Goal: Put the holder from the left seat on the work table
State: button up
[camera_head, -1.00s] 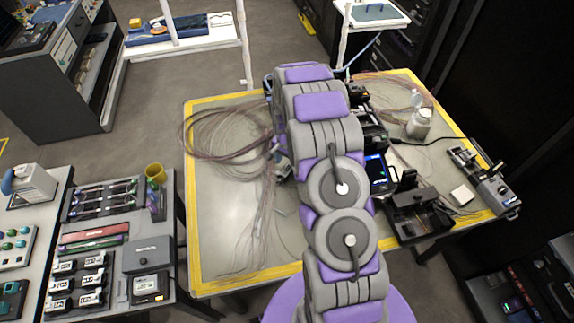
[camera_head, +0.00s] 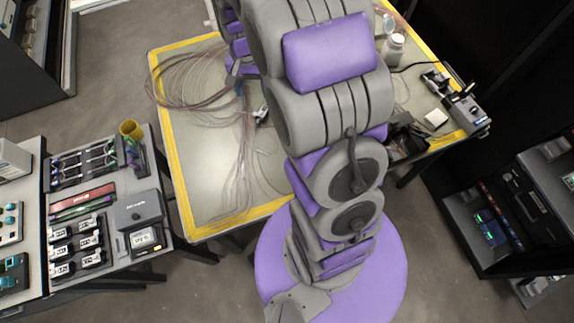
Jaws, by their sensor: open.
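The work table (camera_head: 205,185) has a grey top with a yellow border. My arm crosses its middle and hides much of it, including the splicer area and its seats. My gripper (camera_head: 234,70) shows only in part, left of my upper arm, over the table near the coiled fibres; it is open, and I see nothing held in it. A small dark and metallic piece (camera_head: 262,115), perhaps a fibre holder, lies on the table just left of my arm. I cannot tell for sure what it is. The left seat is hidden.
Coiled fibres (camera_head: 185,85) spread over the table's left part. A white bottle (camera_head: 393,48), a white block (camera_head: 436,119) and a grey device (camera_head: 463,108) stand at the right.

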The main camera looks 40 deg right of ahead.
jog(key=s+a+r+n, duration=0.2)
jog(key=s+a+r, duration=0.1)
jog(key=s, duration=0.6)
jog(key=s+a+r+n, duration=0.3)
jog(key=s+r, duration=0.1)
jog(key=s, duration=0.6)
jog(key=s+a+r+n+g, duration=0.1)
jog(key=s+a+r+n, duration=0.1)
jog(key=s, duration=0.8)
jog(key=shift+a+r+n, duration=0.4)
jog(key=shift+r, duration=0.35)
jog(key=shift+d, duration=0.15)
